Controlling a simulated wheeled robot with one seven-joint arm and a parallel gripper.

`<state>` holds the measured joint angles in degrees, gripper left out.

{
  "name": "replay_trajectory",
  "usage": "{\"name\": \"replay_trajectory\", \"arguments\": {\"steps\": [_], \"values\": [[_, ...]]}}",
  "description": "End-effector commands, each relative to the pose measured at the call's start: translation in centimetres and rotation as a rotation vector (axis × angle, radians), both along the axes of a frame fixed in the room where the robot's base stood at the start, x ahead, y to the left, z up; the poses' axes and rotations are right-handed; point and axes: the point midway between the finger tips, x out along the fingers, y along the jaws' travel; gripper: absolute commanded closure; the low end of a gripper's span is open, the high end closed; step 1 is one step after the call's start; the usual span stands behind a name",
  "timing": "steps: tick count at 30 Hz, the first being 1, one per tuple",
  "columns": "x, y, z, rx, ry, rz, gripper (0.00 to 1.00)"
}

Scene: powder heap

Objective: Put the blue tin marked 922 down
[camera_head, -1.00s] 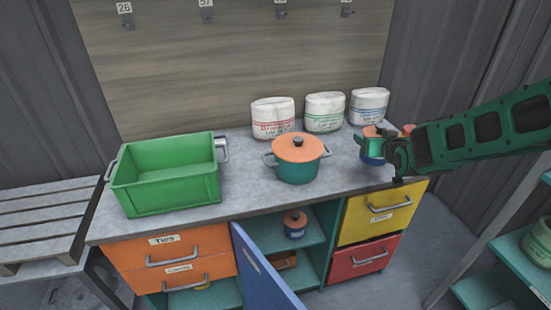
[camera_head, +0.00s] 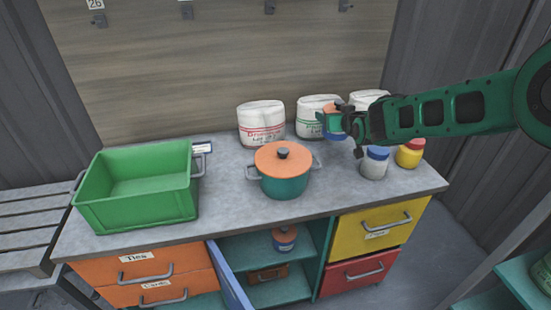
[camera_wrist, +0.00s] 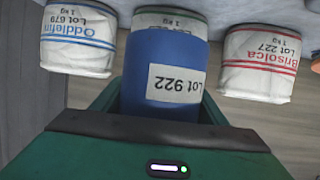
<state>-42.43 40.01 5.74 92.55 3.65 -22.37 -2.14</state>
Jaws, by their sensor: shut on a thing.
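The blue tin marked 922 (camera_wrist: 170,95) fills the middle of the wrist view, its white label upside down. In the head view the tin (camera_head: 333,136) shows in part, with an orange lid, at the end of my arm. My gripper (camera_head: 340,123) is shut on it and hides part of its side. The tin is over the back right of the grey bench, in front of the middle white bag (camera_head: 314,106). I cannot tell whether its base touches the bench top.
An orange-lidded pot (camera_head: 284,187) stands mid-bench, a green crate (camera_head: 140,205) at left. A blue-lidded grey jar (camera_head: 374,166) and red-lidded yellow jar (camera_head: 409,156) stand at right. A white bag (camera_head: 261,120) stands left of the tin. Bare bench (camera_head: 335,178) lies right of the pot.

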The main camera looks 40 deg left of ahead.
Motion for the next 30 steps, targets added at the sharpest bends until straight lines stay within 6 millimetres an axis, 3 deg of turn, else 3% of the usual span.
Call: {"name": "replay_trajectory", "arguments": {"steps": [9,17,24,30], "values": [[0.0,0.2,-5.0,-0.002,0.001,0.002,0.57],[0.0,0.2,-6.9,-0.001,0.0,0.001,0.57],[-0.1,0.3,-9.8,-0.001,0.001,0.003,0.57],[-0.1,0.3,-9.9,0.001,-0.001,0.003,0.57]]}}
